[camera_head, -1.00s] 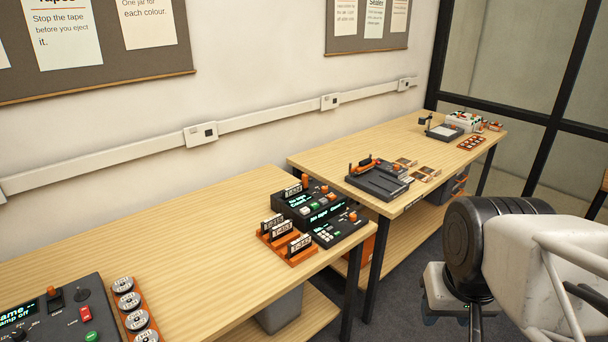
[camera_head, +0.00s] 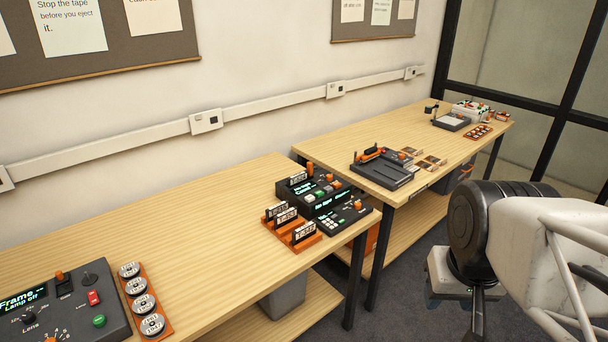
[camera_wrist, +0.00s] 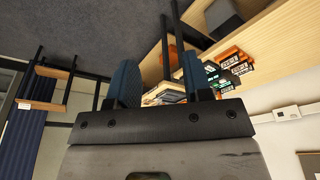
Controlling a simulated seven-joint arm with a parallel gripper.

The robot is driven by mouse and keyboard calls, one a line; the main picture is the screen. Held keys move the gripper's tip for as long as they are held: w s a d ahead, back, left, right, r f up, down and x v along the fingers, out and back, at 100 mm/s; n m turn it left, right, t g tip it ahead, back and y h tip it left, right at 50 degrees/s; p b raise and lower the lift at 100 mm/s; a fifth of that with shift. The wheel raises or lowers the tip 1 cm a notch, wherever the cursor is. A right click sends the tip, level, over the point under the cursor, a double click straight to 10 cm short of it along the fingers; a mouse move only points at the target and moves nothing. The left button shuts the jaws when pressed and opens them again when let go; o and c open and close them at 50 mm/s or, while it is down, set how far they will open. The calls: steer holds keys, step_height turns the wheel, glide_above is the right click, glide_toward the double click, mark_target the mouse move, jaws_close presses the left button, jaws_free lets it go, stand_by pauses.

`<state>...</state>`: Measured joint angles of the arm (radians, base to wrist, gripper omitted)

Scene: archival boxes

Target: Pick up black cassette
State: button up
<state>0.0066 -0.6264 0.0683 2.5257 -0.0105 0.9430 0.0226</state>
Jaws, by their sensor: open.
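Black cassettes with white labels stand upright in an orange rack (camera_head: 306,241) at the right end of the near bench in the head view. One black cassette (camera_head: 304,231) stands in the front slot, and others (camera_head: 286,215) stand behind it. Another labelled cassette (camera_head: 298,178) shows at the top of the black deck (camera_head: 316,198). My gripper's open, empty fingers (camera_wrist: 160,82) show in the wrist view, well apart from the cassettes. The orange rack with labelled cassettes (camera_wrist: 236,64) appears small and tilted beyond the right finger. In the head view the fingers are hard to make out.
A grey control console (camera_head: 65,312) and an orange strip of round tins (camera_head: 141,300) sit on the near bench (camera_head: 190,235). A second bench (camera_head: 420,140) holds a dark tray device (camera_head: 383,170). A gap separates the benches.

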steer(key=w+a+r+m, duration=0.15)
steer(key=w+r, duration=0.25)
steer(key=w, duration=0.7)
steer(key=m+g, duration=0.3)
steer(key=m, duration=0.4)
glide_above(298, 175)
step_height(298, 175, down, 20)
steer(key=shift+d+f, duration=0.1)
steer(key=shift+f, duration=1.25)
